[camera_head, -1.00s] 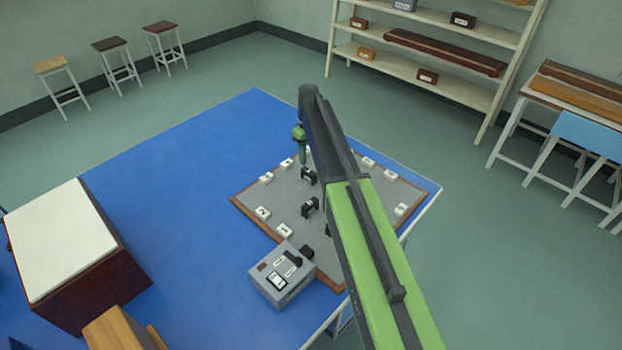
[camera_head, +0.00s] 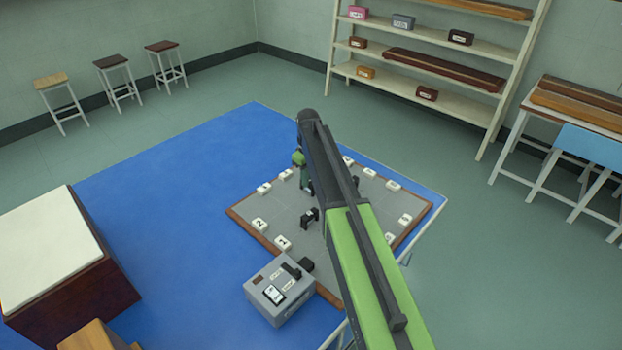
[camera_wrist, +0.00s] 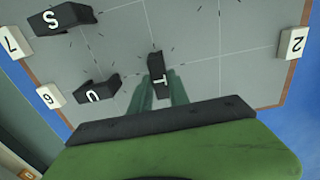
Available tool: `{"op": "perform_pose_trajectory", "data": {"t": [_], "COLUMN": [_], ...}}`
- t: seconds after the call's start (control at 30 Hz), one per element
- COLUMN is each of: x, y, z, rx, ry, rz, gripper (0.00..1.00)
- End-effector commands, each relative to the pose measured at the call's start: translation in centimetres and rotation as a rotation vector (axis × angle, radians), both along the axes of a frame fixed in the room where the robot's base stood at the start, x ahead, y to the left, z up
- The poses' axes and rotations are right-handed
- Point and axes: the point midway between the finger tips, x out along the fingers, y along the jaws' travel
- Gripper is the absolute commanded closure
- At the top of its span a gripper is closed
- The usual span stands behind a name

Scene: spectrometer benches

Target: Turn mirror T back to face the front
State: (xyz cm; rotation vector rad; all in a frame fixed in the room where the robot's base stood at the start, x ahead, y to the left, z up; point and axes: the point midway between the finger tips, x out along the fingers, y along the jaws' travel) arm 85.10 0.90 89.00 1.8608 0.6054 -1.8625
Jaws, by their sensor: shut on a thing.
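Mirror T (camera_wrist: 156,66) is a small black block with a white letter T on top. In the wrist view it stands between the fingertips of my gripper (camera_wrist: 160,88), which is shut on it. Its long side runs roughly up and down the picture. In the head view my gripper (camera_head: 304,185) reaches down to the grey board (camera_head: 275,205), and my arm hides much of what it holds. Mirror U (camera_wrist: 92,92) and mirror S (camera_wrist: 62,19) are similar black blocks to the left in the wrist view.
White numbered blocks line the board's edge, among them 2 (camera_wrist: 292,43), 6 (camera_wrist: 49,96) and 7 (camera_wrist: 13,42). A grey box with a dark nozzle (camera_head: 280,290) stands at the board's near edge.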

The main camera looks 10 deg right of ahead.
Motion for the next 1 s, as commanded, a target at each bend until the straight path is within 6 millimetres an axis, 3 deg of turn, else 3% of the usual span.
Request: {"op": "perform_pose_trajectory", "data": {"t": [0.1,0.13,0.2,0.47,1.0], "x": [0.1,0.1,0.1,0.1,0.3], "y": [-0.1,-1.7,-0.8,-0.3,-0.1], "z": [0.0,0.0,0.0,0.0,0.0], "rx": [-0.001,-0.001,-0.002,-0.005,-0.002], "ry": [-0.002,-0.002,-0.002,-0.004,-0.007], "rz": [0.0,-0.005,-0.003,-0.058,-0.498], "gripper": [1.0,1.0,1.0,1.0,1.0]}}
